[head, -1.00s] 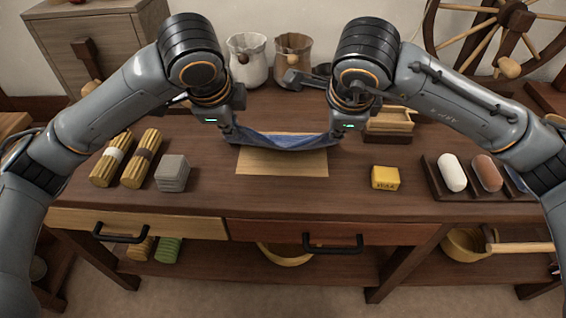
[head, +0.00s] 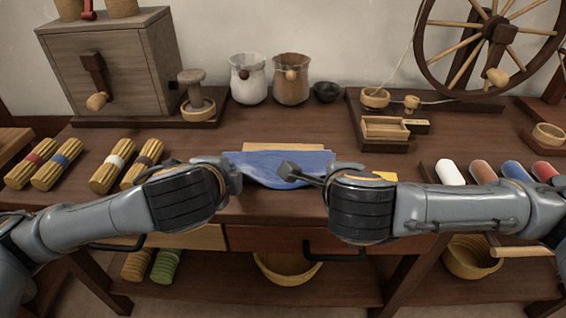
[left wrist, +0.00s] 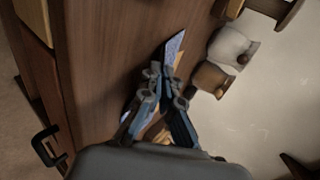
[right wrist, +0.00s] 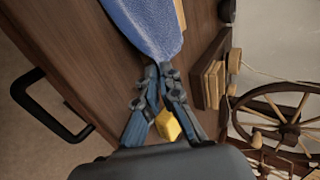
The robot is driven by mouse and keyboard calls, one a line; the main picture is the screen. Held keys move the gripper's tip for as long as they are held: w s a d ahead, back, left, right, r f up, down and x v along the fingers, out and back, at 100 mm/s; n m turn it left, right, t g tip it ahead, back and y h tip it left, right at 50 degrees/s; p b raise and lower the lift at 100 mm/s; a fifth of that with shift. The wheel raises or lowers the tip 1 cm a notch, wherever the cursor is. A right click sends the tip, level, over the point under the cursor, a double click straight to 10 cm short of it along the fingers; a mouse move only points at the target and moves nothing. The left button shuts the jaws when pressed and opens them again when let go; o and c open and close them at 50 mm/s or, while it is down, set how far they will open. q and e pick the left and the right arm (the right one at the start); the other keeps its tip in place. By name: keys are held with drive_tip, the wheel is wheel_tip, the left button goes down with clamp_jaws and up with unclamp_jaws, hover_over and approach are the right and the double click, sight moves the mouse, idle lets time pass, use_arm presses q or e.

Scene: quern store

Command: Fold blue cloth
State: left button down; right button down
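The blue cloth (head: 285,168) spans between my two grippers near the table's front, sagging in the middle. Behind it the tan mat (head: 285,147) shows as a strip; the cloth hides the rest. My left gripper (left wrist: 163,70) has its fingertips together at the cloth's left end, and a narrow strip of the cloth (left wrist: 175,46) shows past them. My right gripper (right wrist: 163,68) has its fingertips together at the cloth's right end; the cloth (right wrist: 150,25) spreads out beyond them. In the head view the wrists partly hide both grips. Whether the cloth touches the table is unclear.
A yellow block (right wrist: 168,126) lies by my right gripper. Yellow bundles (head: 110,172) lie at left and coloured rolls (head: 450,172) at right. A small wooden box (head: 385,128), jugs (head: 248,78) and a spinning wheel (head: 497,30) stand behind. Drawer handles (head: 335,250) jut out in front.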

use_arm(q)
drive_tip(key=c, duration=1.2)
unclamp_jaws()
use_arm(e)
drive_tip(key=c, duration=1.2)
unclamp_jaws()
use_arm(q)
drive_tip(key=s+r, duration=0.1)
drive_tip(key=r, duration=0.2)
drive_tip(key=s+r, duration=0.1)
drive_tip(key=r, duration=0.2)
drive_tip(key=s+r, duration=0.2)
drive_tip(key=r, duration=0.1)
use_arm(e)
drive_tip(key=s+r, duration=0.1)
drive_tip(key=r, duration=0.2)
drive_tip(key=s+r, duration=0.1)
drive_tip(key=r, duration=0.2)
drive_tip(key=s+r, duration=0.2)
drive_tip(key=r, duration=0.1)
